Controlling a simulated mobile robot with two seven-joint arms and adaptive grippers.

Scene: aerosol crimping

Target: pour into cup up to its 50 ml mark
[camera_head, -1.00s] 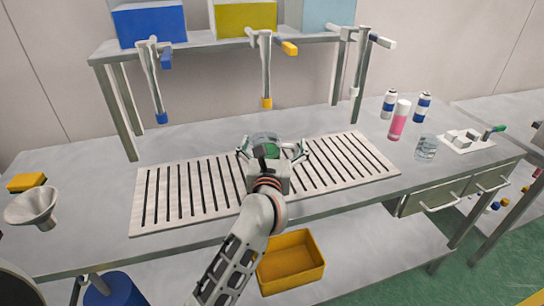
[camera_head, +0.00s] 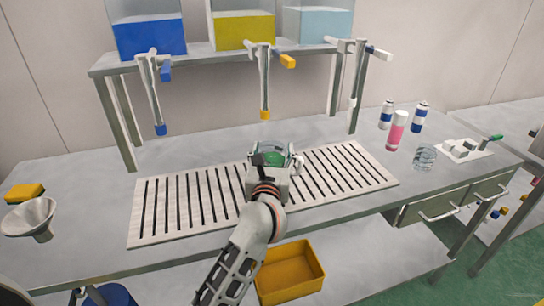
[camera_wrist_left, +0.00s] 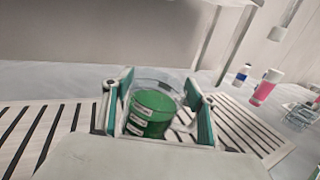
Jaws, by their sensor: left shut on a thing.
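My left gripper (camera_head: 270,160) is shut on a clear beaker with green contents (camera_head: 272,155), above or on the slatted tray; I cannot tell if it is lifted. In the left wrist view the beaker (camera_wrist_left: 152,112) stands between the green-padded fingers, with white marks on its side that are too small to read. A second clear cup (camera_head: 424,157) stands on the right of the table and looks empty. My right gripper is not in view.
The slatted tray (camera_head: 135,228) covers the middle of the table. Taps hang from blue (camera_head: 148,38), yellow (camera_head: 243,30) and pale blue (camera_head: 318,26) tanks on a shelf behind. A pink can (camera_head: 396,131) and two blue-and-white cans stand at the right. A funnel (camera_head: 30,215) is at the left.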

